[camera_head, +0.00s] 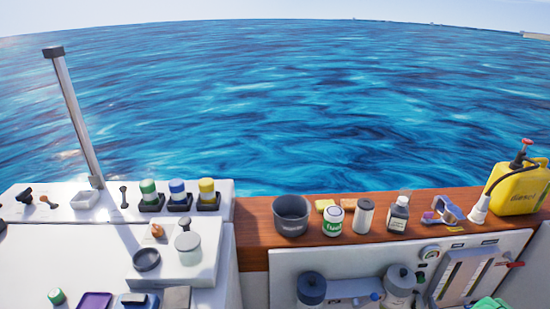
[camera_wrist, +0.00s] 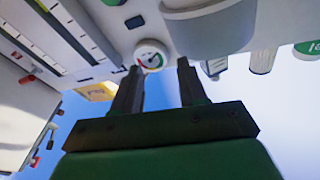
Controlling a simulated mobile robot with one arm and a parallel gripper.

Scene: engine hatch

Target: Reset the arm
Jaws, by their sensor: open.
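My gripper (camera_wrist: 158,72) shows in the wrist view with its two dark fingers apart and nothing between them. The wrist picture is turned upside down. A round gauge (camera_wrist: 152,55) with a green and red dial appears just beyond the fingertips, and a large grey cylinder (camera_wrist: 210,28) is close by on the right. I cannot tell whether the fingers touch anything. In the head view the fingers do not show; a small green piece at the bottom right edge may be part of my arm.
A white counter (camera_head: 60,250) with small items stands left.

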